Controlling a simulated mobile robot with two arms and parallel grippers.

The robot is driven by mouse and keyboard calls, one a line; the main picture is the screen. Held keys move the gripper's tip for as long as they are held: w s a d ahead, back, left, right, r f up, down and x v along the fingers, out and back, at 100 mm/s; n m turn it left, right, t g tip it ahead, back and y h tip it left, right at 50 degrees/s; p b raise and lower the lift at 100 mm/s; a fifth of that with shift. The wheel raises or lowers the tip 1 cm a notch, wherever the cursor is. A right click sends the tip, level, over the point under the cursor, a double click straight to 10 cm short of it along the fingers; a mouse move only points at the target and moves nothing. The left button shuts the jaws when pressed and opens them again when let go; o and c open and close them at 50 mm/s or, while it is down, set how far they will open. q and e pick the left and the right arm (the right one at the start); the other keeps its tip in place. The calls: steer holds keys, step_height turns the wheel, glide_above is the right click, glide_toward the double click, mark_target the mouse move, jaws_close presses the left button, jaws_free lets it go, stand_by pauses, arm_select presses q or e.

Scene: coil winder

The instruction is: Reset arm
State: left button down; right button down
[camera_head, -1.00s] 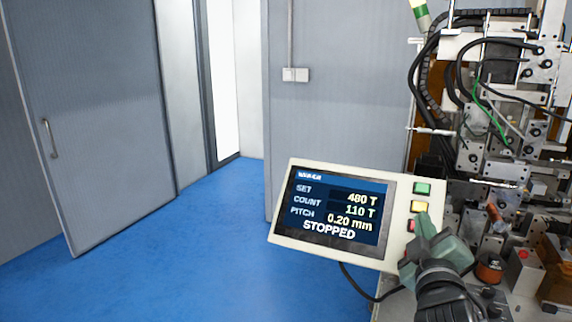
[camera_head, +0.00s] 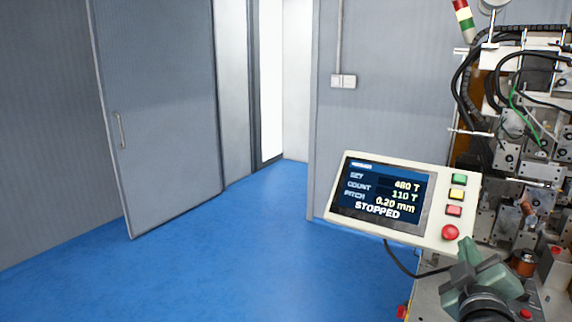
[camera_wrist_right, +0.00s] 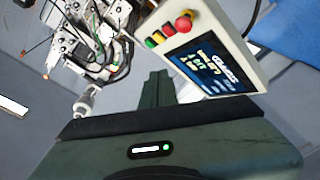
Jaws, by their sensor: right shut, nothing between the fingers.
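My right gripper (camera_head: 474,264) is at the lower right of the head view, in front of and below the control panel (camera_head: 436,240). It is shut and empty, apart from the panel. In the right wrist view my right gripper (camera_wrist_right: 158,90) points up toward the panel (camera_wrist_right: 228,40) and the machine. The panel's screen reads SET 480 T, COUNT 110 T, PITCH 0.20 mm, STOPPED. My left gripper is not in view.
The coil winder (camera_head: 515,130) with cables and metal blocks stands at the right. A copper-coloured spool (camera_head: 522,263) sits near my right gripper. A grey door (camera_head: 160,110) is at the left. The blue floor (camera_head: 230,260) is clear.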

steer(key=s+a+f+m+g+y, duration=0.1)
steer(key=s+a+f+g+y, duration=0.15)
steer(key=f, duration=0.75)
steer(key=s+a+f+m+g+y, duration=0.1)
steer(key=s+a+f+g, duration=0.2)
steer(key=f, duration=0.8)
steer(key=s+a+f+m+g+y, duration=0.15)
steer(key=s+a+f+g, duration=0.25)
steer(key=s+f, duration=0.5)
steer(key=s+a+f+m+g+y, duration=0.1)
steer(key=s+a+f+g+y, duration=0.2)
steer(key=s+f, duration=0.65)
step_height(320, 180, down, 23)
steer(key=s+g+b, duration=0.2)
steer(key=s, duration=0.1)
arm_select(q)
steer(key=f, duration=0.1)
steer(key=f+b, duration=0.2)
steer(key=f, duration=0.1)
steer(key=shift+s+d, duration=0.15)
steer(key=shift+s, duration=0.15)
arm_select(e)
steer(key=s+d+f+g, duration=0.1)
steer(key=s+d+f, duration=0.2)
steer(key=s+f, duration=1.4)
step_height(320, 180, down, 3)
steer(key=shift+s+f+n+h, duration=0.15)
steer(key=shift+s+n+h, duration=0.05)
steer(key=shift+n+h, duration=0.25)
